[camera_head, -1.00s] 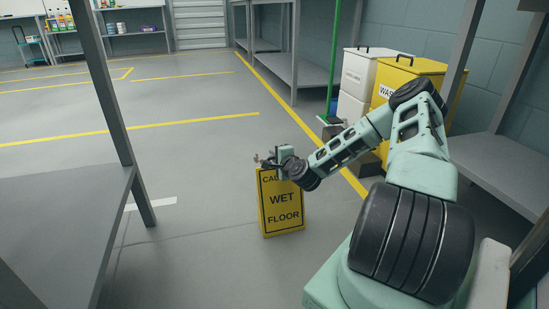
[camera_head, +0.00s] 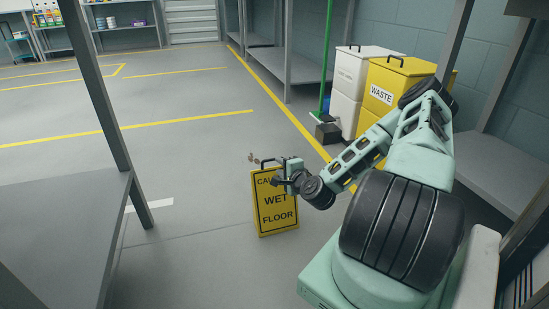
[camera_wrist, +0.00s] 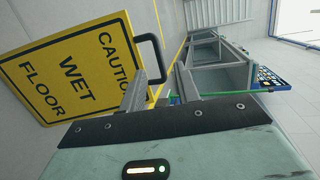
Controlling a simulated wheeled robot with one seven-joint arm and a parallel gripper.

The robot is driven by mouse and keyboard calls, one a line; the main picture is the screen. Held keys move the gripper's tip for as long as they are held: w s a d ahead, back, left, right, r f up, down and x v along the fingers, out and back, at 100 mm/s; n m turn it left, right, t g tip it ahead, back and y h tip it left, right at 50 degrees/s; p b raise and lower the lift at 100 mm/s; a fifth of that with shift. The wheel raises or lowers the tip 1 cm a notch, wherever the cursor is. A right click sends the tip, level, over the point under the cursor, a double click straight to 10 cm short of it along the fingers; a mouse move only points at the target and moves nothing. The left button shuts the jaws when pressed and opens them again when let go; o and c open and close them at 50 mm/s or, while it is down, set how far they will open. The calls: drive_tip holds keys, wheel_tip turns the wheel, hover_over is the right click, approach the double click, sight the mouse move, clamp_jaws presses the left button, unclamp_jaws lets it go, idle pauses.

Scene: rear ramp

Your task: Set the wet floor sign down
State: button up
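The yellow wet floor sign (camera_head: 274,208) stands upright on the grey floor, with black lettering and a black handle on top. It also fills the left of the wrist view (camera_wrist: 72,68), turned sideways, with its handle (camera_wrist: 154,50) just ahead of my fingers. My gripper (camera_head: 279,178) is at the right of the sign's upper part and hides part of its lettering. In the wrist view my gripper (camera_wrist: 160,88) has its two fingers apart, with nothing seen clamped between them. The handle's loop lies beyond the finger on the left; whether they touch is unclear.
A grey table (camera_head: 60,220) stands at the left and a grey shelf (camera_head: 500,175) at the right. A yellow waste bin (camera_head: 405,85), a white bin (camera_head: 347,75) and a green pole (camera_head: 327,60) stand behind. The floor left of the sign is clear.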

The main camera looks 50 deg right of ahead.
drive_tip(key=a+r+n+g+y, duration=0.25)
drive_tip(key=a+n, duration=0.35)
drive_tip(key=a, duration=0.4)
drive_tip(key=a+r+n+g+y, duration=0.1)
drive_tip(key=a+n+g+y, duration=0.3)
drive_tip(key=a+n, duration=0.5)
drive_tip(key=a+r+n+g+y, duration=0.2)
drive_tip(key=a+n+g+y, duration=0.15)
drive_tip(key=a, duration=0.85)
drive_tip(key=s+a+r+n+g+h, duration=0.1)
drive_tip(key=s+a+r+n, duration=0.3)
drive_tip(key=s, duration=0.4)
drive_tip(key=s+a+r+n+g+h, duration=0.1)
drive_tip(key=s+a+r+n, duration=0.3)
drive_tip(key=s, duration=0.4)
drive_tip(key=s+a+r+n+g+h, duration=0.1)
drive_tip(key=s+a+r+n+g, duration=0.1)
drive_tip(key=s+a+r+n, duration=0.2)
drive_tip(key=s+a+r, duration=0.2)
drive_tip(key=s, duration=0.2)
drive_tip(key=shift+r+h, duration=0.25)
drive_tip(key=shift+h, duration=0.15)
